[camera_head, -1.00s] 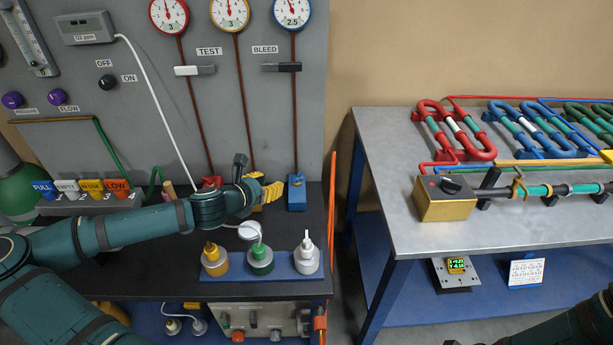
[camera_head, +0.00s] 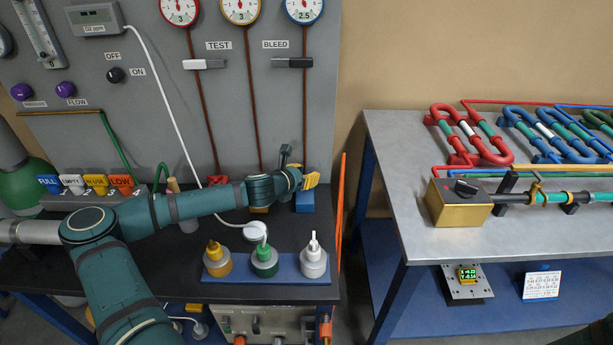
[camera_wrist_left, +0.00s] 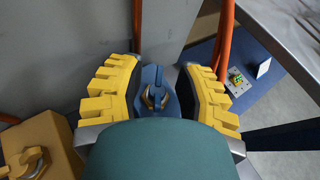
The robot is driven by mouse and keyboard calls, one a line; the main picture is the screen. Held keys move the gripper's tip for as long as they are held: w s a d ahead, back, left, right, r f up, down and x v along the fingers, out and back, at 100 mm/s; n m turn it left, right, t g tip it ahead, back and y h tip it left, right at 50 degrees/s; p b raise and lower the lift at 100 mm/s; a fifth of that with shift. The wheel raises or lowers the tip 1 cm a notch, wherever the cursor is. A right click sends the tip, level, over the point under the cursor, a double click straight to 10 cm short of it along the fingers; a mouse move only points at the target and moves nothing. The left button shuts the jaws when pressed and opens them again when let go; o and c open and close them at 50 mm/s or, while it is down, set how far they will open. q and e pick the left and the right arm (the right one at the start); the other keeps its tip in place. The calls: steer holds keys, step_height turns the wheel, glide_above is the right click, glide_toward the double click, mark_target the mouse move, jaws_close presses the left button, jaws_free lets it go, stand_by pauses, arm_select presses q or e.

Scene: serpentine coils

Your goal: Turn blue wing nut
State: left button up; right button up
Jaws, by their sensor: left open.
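The blue wing nut (camera_wrist_left: 157,88) sits on a blue block, seen in the left wrist view between my yellow fingers. Its thin upright wing rises over a metal ring. In the head view the blue block (camera_head: 305,203) stands at the back right of the black bench, below the 2.5 gauge, and my gripper hides the nut. My left gripper (camera_head: 311,179) is open, with its fingers (camera_wrist_left: 158,92) on either side of the nut and a gap visible on each side. I cannot tell whether either finger touches it. My right gripper is not in view.
A yellow block with its own wing nut (camera_wrist_left: 32,160) is left of the blue one. A blue tray (camera_head: 290,272) with several capped bottles lies in front. An orange upright tube (camera_head: 338,215) stands just right. The grey panel (camera_head: 285,100) rises behind.

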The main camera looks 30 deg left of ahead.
arm_select(q)
steer(key=shift+w+f, duration=0.15)
steer(key=shift+w, duration=0.25)
steer(key=shift+o, duration=0.3)
jaws_close()
